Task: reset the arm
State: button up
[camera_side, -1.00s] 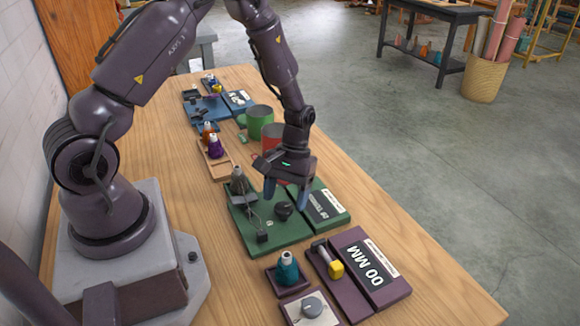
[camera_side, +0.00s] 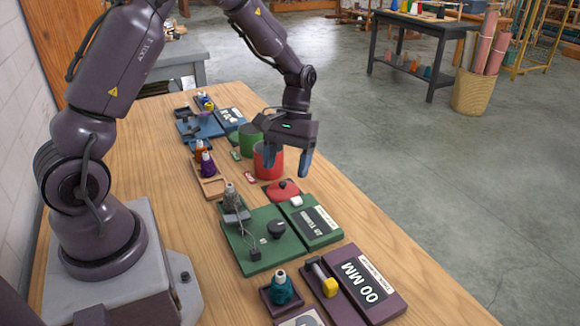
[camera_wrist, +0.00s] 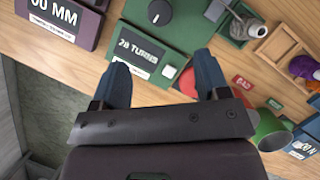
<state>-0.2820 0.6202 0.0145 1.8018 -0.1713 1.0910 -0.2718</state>
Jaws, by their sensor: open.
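My gripper (camera_side: 287,174) hangs above the table with its two blue fingers pointing down and spread apart, nothing between them. In the side view it is in front of the red canister (camera_side: 267,160), partly covering it. In the wrist view the open fingers (camera_wrist: 160,66) stand on either side of the display reading 28 TURNS (camera_wrist: 143,52). The green board (camera_side: 240,243) with a black dial (camera_side: 277,229) lies nearer the camera than the gripper. A red lid (camera_side: 283,190) lies just below the fingers in the side view.
A purple panel reading 00 MM (camera_side: 364,281) and a teal cone in a tray (camera_side: 281,288) are at the near end. A green canister (camera_side: 251,140), small wooden trays (camera_side: 212,186) and a blue board (camera_side: 201,127) stand farther back. The table's right strip (camera_side: 372,235) is clear.

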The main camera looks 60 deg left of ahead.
jog(key=s+d+r+m+t+y, duration=0.1)
jog(key=s+d+r+m+t, duration=0.3)
jog(key=s+r, duration=0.3)
jog(key=s+d+r+m+t+y, duration=0.1)
jog(key=s+d+r+m+t, duration=0.2)
jog(key=s+r, duration=0.5)
notch_tip(320, 180, up, 5)
jog(key=shift+d+f+m+t+y, duration=0.1)
jog(key=shift+d+m+t+y, duration=0.35)
jog(key=shift+t, duration=0.55)
